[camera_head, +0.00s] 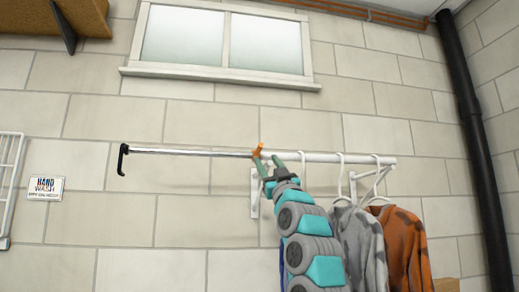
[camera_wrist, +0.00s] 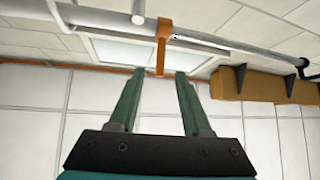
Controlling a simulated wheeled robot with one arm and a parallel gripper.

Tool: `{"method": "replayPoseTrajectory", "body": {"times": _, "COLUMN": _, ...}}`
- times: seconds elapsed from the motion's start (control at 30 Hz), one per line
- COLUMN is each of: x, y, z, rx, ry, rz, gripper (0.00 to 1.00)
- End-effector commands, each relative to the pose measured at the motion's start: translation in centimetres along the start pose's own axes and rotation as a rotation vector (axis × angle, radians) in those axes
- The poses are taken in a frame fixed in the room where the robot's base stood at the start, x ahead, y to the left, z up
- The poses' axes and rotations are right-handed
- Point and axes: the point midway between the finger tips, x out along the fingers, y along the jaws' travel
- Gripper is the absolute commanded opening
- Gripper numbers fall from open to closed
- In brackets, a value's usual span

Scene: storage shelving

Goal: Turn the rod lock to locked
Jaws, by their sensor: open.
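The rod lock is a small orange lever (camera_head: 257,151) where the thin chrome rod (camera_head: 190,153) meets the thicker white tube (camera_head: 325,158). In the wrist view the orange lever (camera_wrist: 162,45) crosses the rod, and its free end points at the gap between my fingertips. My gripper (camera_head: 268,163) is just below and right of the lever in the head view. The gripper's two green fingers (camera_wrist: 157,78) are apart, with nothing held. I cannot tell whether a finger touches the lever.
Grey and orange camouflage garments (camera_head: 400,240) hang on white hangers right of my arm. A black hook (camera_head: 122,160) ends the rod at left. A wall bracket (camera_head: 254,195) sits below the lock. A window (camera_head: 222,45) is above.

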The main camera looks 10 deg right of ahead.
Motion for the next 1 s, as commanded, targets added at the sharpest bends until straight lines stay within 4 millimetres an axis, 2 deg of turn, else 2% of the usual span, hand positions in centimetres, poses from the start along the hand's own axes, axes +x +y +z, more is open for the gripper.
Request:
{"method": "replayPoseTrajectory", "body": {"times": 0.17, "x": 0.5, "y": -0.1, "z": -0.6, "rx": -0.007, "ry": 0.014, "rz": 0.0, "gripper": 0.48}}
{"method": "replayPoseTrajectory", "body": {"times": 0.7, "x": 6.0, "y": 0.0, "z": -0.6, "rx": -0.004, "ry": 0.01, "rz": -0.001, "gripper": 0.48}}
{"method": "replayPoseTrajectory", "body": {"times": 1.0, "x": 7.5, "y": -0.1, "z": -0.4, "rx": -0.006, "ry": 0.01, "rz": 0.0, "gripper": 0.48}}
